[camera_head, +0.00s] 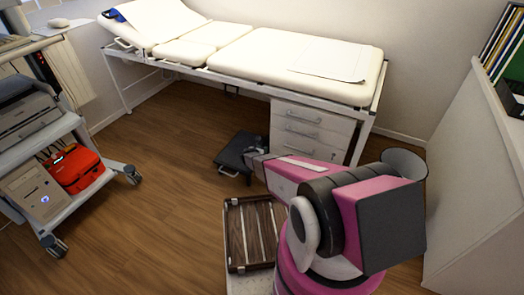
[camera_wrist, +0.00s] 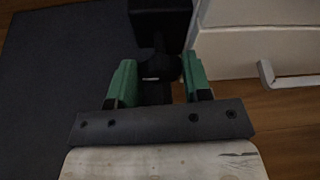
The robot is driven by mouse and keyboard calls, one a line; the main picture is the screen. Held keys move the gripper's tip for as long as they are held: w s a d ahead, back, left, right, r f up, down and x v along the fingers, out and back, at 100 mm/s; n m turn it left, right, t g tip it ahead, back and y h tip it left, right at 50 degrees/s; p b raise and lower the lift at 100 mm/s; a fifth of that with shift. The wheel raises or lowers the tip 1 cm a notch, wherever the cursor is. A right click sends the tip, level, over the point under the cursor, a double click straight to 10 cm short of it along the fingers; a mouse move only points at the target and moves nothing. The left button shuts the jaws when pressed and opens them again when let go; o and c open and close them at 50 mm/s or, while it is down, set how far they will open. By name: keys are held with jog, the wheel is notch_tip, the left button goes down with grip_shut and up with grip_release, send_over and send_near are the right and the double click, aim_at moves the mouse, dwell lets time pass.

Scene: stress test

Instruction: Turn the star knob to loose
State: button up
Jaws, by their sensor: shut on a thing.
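My gripper (camera_wrist: 158,80) has two green fingers, seen in the wrist view on either side of a dark knob (camera_wrist: 160,68). The fingers are shut on this knob, which I take to be the star knob. Its lobes and any loose or tight marking cannot be made out in the dark. A black block (camera_wrist: 160,18) stands just beyond it. In the head view my gripper (camera_head: 254,150) is down low at a black low stand (camera_head: 232,153) on the floor. The knob is too small to tell there.
A white drawer cabinet (camera_head: 312,128) under the cream couch (camera_head: 300,62) is close to the stand; its drawer handle (camera_wrist: 268,77) shows at right. A slatted wooden tray (camera_head: 234,240) lies nearer. A trolley (camera_head: 75,125) holds a red case (camera_head: 75,168) at left. Wooden floor (camera_head: 160,190) is clear between.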

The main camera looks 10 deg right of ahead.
jog(key=shift+n+h, duration=0.3)
jog(key=shift+n, duration=0.2)
jog(key=shift+a, duration=0.1)
jog(key=o, duration=0.9)
jog(key=v, duration=1)
jog(key=shift+s+a+r, duration=0.15)
jog(key=shift+a+r, duration=0.1)
jog(key=shift+a, duration=0.05)
